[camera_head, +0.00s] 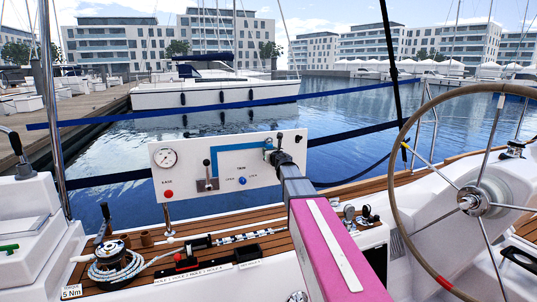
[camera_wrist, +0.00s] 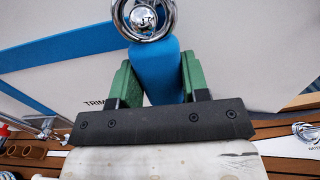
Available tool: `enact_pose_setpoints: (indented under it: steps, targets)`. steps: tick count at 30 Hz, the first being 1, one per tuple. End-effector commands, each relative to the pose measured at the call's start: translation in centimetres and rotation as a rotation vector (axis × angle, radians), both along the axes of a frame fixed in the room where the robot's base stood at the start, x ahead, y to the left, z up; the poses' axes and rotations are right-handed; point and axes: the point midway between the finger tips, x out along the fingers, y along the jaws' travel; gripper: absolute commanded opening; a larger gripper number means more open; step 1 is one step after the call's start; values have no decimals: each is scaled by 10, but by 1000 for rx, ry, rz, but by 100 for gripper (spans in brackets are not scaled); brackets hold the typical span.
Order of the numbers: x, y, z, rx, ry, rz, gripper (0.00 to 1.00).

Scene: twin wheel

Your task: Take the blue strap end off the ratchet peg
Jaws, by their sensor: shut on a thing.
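The blue strap end (camera_wrist: 166,72) stands between the green fingers of my gripper (camera_wrist: 157,78) in the wrist view, and the gripper is shut on it. A chrome ring with a round chrome knob (camera_wrist: 143,18), seemingly the ratchet peg, lies at the strap's upper end. I cannot tell whether the strap is still around it or clear of it. In the head view my gripper (camera_head: 281,151) is at the right part of the white panel (camera_head: 240,192), with a bit of blue strap (camera_head: 268,146) just left of it. My arm hides part of the panel.
The panel carries a gauge (camera_head: 166,158), a lever (camera_head: 207,176) and a blue knob (camera_head: 242,181). A rope winch (camera_head: 112,262) stands at lower left. The large steering wheel (camera_head: 470,201) is on the right. Thin rails and blue lines cross behind the panel.

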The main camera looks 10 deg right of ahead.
Motion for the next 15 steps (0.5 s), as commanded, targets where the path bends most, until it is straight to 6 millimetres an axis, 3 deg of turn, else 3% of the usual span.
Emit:
enact_pose_setpoints:
  steps: [15]
  targets:
    - [-18,-3,2,1,-1,0,3]
